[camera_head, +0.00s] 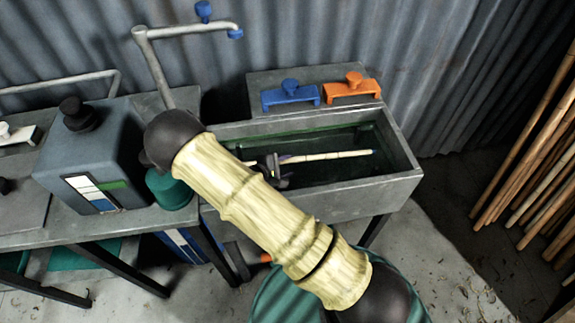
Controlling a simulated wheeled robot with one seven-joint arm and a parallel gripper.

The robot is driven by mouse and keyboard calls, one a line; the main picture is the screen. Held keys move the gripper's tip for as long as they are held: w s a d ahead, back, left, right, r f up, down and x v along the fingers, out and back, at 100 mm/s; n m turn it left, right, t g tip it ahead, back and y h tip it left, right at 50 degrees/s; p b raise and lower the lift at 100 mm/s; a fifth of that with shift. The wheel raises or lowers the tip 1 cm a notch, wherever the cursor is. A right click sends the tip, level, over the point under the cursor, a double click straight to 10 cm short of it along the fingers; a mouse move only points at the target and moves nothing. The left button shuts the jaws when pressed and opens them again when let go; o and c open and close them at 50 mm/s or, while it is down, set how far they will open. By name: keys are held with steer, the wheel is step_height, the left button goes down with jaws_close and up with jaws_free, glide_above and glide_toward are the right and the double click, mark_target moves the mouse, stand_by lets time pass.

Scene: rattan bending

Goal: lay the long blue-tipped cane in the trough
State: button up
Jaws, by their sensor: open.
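A pale cane (335,155) lies across the inside of the grey trough (350,198), over or in its dark green contents. I cannot tell whether it floats or is held above. A small bluish-purple patch shows on it near my gripper. My dark gripper (277,172) is open at the cane's left part, inside the trough's outline. I cannot tell whether its fingers are around the cane or beside it. My pale, bamboo-like arm hides the trough's left front.
A blue clamp-like piece (290,94) and an orange one (352,88) sit on a grey ledge behind the trough. A tap pipe (155,65) and a grey-blue canister (88,160) stand left. Several canes (540,160) lean at the right.

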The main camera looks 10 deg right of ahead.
stand_by(0.4)
steer(key=shift+w+a+r+m+y, duration=0.1)
steer(key=shift+w+r+m+y, duration=0.25)
steer(key=shift+m+y, duration=0.25)
steer(key=s+r+m+g+y, duration=0.2)
steer(key=s+r+m+y, duration=0.2)
steer(key=r+m+y, duration=0.6)
steer(key=s+d+r+m+g, duration=0.1)
steer(key=s+d+r, duration=0.1)
steer(key=s+r, duration=0.3)
steer(key=s+d+r+m+g+h, duration=0.1)
steer(key=s+d+r+m, duration=0.1)
steer(key=s+r, duration=0.4)
steer(key=s+d, duration=0.1)
steer(key=s, duration=0.2)
steer(key=shift+d, duration=0.25)
steer(key=shift+r, duration=0.1)
steer(key=shift+c, duration=0.4)
steer(key=shift+w, duration=0.1)
